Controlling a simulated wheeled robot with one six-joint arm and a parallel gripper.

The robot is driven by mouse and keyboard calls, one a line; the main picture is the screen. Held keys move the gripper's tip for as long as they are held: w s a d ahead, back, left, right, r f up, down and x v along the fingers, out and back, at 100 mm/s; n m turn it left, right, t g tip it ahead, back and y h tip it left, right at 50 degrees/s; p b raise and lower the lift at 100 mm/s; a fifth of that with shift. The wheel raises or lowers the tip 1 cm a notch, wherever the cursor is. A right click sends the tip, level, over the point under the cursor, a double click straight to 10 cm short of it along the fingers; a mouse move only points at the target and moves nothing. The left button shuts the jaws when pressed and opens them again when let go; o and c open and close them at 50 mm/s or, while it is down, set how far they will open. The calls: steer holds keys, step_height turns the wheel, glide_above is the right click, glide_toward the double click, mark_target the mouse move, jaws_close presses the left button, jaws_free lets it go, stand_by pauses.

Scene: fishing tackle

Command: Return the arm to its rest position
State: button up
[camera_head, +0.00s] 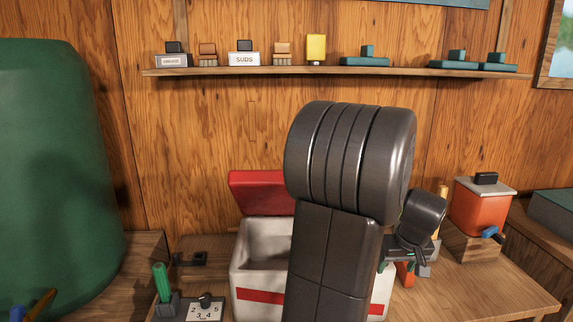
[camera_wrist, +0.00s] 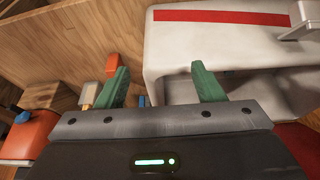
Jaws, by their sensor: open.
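My arm rises in the middle of the head view and hides part of the bench. My gripper (camera_wrist: 160,86) shows in the wrist view with its two green fingers spread wide apart and nothing between them. In the head view the gripper (camera_head: 388,264) is small and partly hidden at the right of the arm, beside the white cooler. The white cooler (camera_head: 262,262) has a red stripe and a raised red lid (camera_head: 256,192); my arm covers much of it. In the wrist view the cooler (camera_wrist: 215,45) is close to the right finger; I cannot tell whether they touch.
An orange dispenser (camera_head: 478,208) with a blue tap stands on a wooden block at right. A numbered plate (camera_head: 204,311) and a green-handled item (camera_head: 161,282) are at front left. A wall shelf (camera_head: 335,71) holds small items. A large green tank (camera_head: 55,180) stands left.

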steer(key=shift+s+f, duration=0.4)
steer(key=shift+f, duration=0.3)
steer(key=shift+s+r, duration=0.1)
